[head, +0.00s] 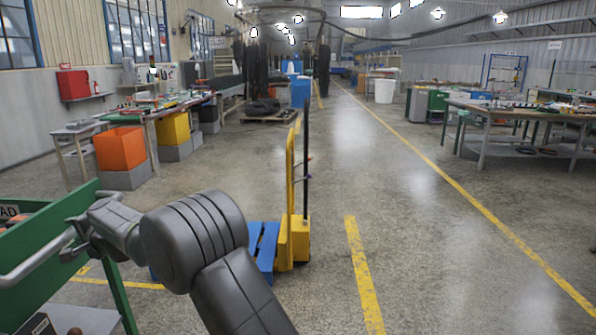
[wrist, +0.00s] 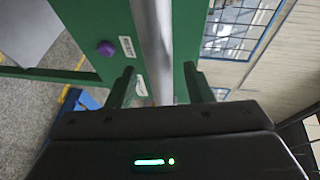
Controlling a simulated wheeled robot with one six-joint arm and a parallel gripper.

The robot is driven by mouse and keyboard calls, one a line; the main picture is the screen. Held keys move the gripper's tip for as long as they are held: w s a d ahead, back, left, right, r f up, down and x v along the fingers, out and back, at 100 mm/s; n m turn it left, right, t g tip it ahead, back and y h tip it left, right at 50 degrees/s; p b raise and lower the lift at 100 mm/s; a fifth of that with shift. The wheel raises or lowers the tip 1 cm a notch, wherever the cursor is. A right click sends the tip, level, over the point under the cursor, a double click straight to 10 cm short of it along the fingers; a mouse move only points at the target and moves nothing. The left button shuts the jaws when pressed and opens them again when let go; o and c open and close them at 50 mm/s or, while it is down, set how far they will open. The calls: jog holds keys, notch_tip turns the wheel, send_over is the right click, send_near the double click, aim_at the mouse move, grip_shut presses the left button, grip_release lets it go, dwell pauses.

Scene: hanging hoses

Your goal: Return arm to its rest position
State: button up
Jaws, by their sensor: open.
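My arm reaches from the bottom of the head view to the left, bent at a thick grey joint. My gripper (head: 78,240) is at its far end, beside the green cart (head: 62,222) and at the end of its pale metal handle bar (head: 35,264). In the wrist view my gripper (wrist: 160,82) is open, with one dark finger on each side of the metal bar (wrist: 153,45). Gaps show between the bar and both fingers. I cannot tell how deep the bar lies between them.
A yellow and blue pallet truck (head: 293,240) stands just beyond my arm. A workbench with an orange bin (head: 120,148) is at the left and a metal table (head: 500,112) at the right. The floor (head: 440,250) on the right is clear.

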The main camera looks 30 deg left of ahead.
jog(key=w+d+r+b, duration=0.15)
jog(key=d+b, duration=0.25)
jog(key=d, duration=0.5)
jog(key=a+p, duration=0.2)
jog(key=a, duration=0.2)
jog(key=s+a+f+p, duration=0.1)
jog(key=a+p, duration=0.2)
jog(key=a, duration=0.1)
jog(key=s+a+f+p, duration=0.1)
jog(key=a+p, duration=0.1)
jog(key=a, duration=0.2)
jog(key=shift+a, duration=0.4)
jog(key=shift+w+a+f, duration=0.2)
jog(key=w+d+b, duration=0.3)
jog(key=w+d, duration=0.2)
jog(key=d, duration=0.5)
jog(key=w+d+b, duration=0.4)
jog(key=w+d, duration=0.2)
jog(key=d, duration=0.4)
jog(key=w+d+b, duration=0.3)
jog(key=w+d, duration=0.2)
jog(key=d, duration=0.5)
jog(key=shift+w+d+b, duration=0.3)
jog(key=shift+b, duration=0.05)
